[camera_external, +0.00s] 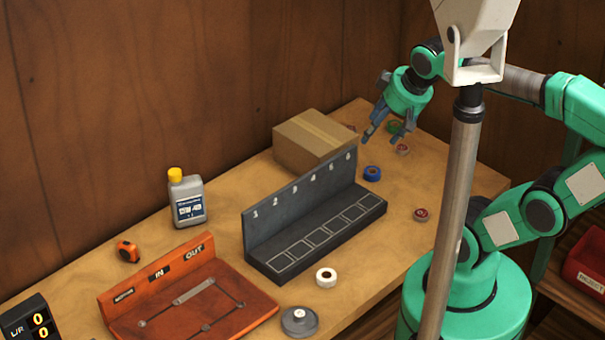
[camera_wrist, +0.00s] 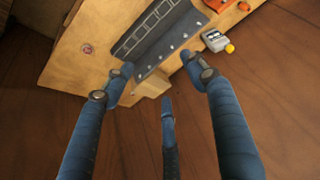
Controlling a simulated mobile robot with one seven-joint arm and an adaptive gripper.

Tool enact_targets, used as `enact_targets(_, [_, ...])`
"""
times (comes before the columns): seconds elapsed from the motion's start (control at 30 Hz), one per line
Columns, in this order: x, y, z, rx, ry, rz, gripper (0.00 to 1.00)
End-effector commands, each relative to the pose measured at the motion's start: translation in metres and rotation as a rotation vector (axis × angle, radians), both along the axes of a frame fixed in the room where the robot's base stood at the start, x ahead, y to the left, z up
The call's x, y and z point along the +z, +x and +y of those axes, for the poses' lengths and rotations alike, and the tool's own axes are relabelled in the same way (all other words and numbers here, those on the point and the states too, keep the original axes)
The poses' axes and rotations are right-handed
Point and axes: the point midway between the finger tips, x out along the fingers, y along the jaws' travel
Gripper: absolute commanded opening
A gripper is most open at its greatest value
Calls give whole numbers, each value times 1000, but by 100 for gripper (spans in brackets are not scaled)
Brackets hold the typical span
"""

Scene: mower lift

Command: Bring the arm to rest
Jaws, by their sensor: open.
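My gripper (camera_external: 382,137) is in the air above the far right end of the wooden bench, right of the cardboard box. Its blue fingers are spread and hold nothing. In the wrist view the fingers (camera_wrist: 158,68) are wide apart, with the bench, the dark rack and the brown wall beyond them. My green arm is bent at the right of the external view, its gripper reaching left over the bench. A grey pole and a pale housing in front hide part of the arm.
A dark numbered rack (camera_external: 258,228) has empty outlined squares. The cardboard box (camera_external: 310,145) stands behind it. Blue (camera_external: 372,173), red (camera_external: 421,214) and white (camera_external: 326,277) rolls lie around it. A bottle (camera_external: 188,200), an orange tape measure (camera_external: 128,251) and a red IN/OUT board (camera_external: 240,312) are left.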

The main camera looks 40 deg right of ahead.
Motion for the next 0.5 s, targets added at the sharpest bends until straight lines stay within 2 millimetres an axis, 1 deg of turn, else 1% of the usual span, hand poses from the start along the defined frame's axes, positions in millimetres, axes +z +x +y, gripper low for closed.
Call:
enact_targets(0.33, [-1, 0, 0, 0, 0, 0, 57])
enact_targets(0.5, [-13, 0, 0, 0, 0, 0, 57])
